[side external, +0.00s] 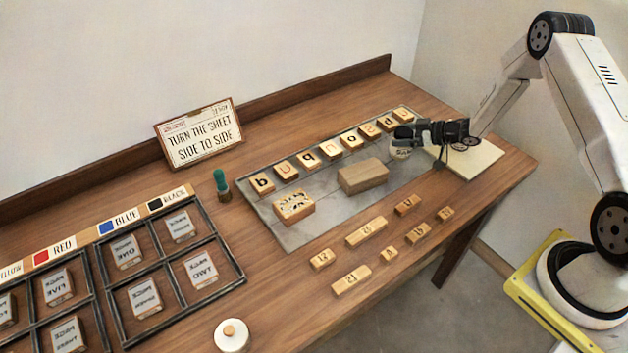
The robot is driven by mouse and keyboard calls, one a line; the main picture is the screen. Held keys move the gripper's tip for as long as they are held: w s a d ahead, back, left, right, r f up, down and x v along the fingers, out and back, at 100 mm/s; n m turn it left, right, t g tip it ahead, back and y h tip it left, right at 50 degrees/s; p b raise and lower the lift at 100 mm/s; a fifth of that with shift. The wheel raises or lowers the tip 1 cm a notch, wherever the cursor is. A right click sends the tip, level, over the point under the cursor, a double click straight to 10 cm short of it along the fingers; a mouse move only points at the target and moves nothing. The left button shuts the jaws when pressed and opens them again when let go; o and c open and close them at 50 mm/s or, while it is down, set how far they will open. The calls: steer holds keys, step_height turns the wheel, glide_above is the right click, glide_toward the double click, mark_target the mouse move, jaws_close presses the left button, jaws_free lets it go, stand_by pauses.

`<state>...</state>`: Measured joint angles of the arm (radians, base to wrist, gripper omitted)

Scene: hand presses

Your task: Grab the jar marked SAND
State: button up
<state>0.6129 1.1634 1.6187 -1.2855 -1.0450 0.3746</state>
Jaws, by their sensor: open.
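A small pale jar (400,153) with dark lettering, partly readable as "SA", stands near the right end of the grey slab. My gripper (403,136) reaches in from the right and is open at the jar. Its dark fingers hide the jar's upper part. I cannot tell whether the fingers touch it. Another white round jar or pot (231,336) with a tan knob on top stands at the table's front edge, and no lettering on it can be read.
The grey slab (335,212) holds a row of letter blocks (330,151), a plain wooden block (363,176) and a patterned block (294,206). Small wooden type pieces (366,231) lie in front. A compartmented tray (216,238), green-handled stamp (221,184) and sign (199,133) are left.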

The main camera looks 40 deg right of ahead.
jaws_close()
stand_by(0.3)
steer(key=shift+r, duration=0.15)
steer(key=shift+r, duration=1.5)
steer(key=s+a+r, duration=0.4)
steer(key=s+r, duration=0.5)
steer(key=s, duration=0.4)
steer(key=shift+s+r, duration=0.25)
steer(key=shift+r, duration=0.15)
